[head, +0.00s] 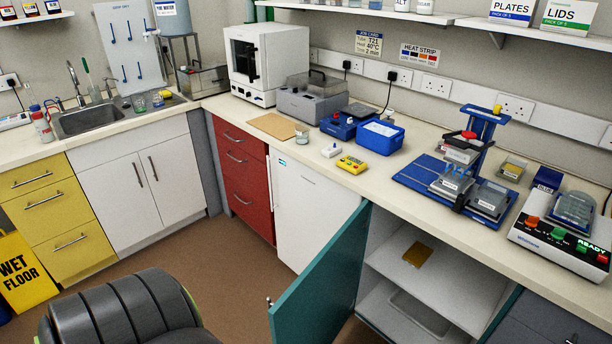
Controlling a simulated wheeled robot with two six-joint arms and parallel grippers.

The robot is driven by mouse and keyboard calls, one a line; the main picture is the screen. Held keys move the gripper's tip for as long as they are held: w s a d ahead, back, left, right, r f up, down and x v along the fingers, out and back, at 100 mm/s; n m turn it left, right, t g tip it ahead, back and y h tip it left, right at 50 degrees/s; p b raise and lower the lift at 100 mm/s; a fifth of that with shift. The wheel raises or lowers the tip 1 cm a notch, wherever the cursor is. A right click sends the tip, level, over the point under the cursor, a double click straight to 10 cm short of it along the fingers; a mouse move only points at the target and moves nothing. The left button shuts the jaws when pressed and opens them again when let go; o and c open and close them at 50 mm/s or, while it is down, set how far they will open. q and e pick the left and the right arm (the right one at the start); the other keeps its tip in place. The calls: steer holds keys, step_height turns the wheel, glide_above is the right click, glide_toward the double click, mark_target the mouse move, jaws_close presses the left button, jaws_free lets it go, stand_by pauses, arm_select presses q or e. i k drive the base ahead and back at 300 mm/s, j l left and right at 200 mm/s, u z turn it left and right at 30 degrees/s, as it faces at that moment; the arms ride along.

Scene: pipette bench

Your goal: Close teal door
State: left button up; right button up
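The teal door (322,280) belongs to the cupboard under the right part of the bench. It stands wide open, swung out into the room, with its hinge side at the cupboard's left edge. A small knob (269,301) shows at its free edge. The open cupboard (396,266) has white shelves inside, with a yellow-brown item (417,254) on the upper shelf and a clear shallow tray (420,314) on the lower one. Neither of my grippers is in the head view.
A dark ribbed chair back (120,315) stands at the bottom left, apart from the door. A yellow wet floor sign (24,272) is at the far left. Brown floor (225,262) is clear between the chair and the cabinets. The bench top above the cupboard holds lab devices.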

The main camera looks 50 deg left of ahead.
mark_target(316, 307)
steer(key=k+j, duration=0.1)
steer(key=j, duration=0.25)
steer(key=k+j+z, duration=0.1)
steer(key=j, duration=0.3)
steer(key=k+j+z, duration=0.1)
steer(key=j, duration=0.25)
steer(key=k+j, duration=0.15)
steer(key=j, duration=0.2)
steer(key=k+j+z, duration=0.1)
steer(key=j, duration=0.25)
steer(key=i+j, duration=0.1)
steer(key=j, duration=0.6)
steer(key=i+j+z, duration=0.15)
steer(key=j, duration=0.55)
steer(key=z, duration=1.2)
steer(key=k+l+z, duration=0.1)
steer(key=k+z, duration=0.15)
steer(key=k+l+z, duration=0.3)
steer(key=k+j, duration=0.05)
steer(key=j, duration=0.05)
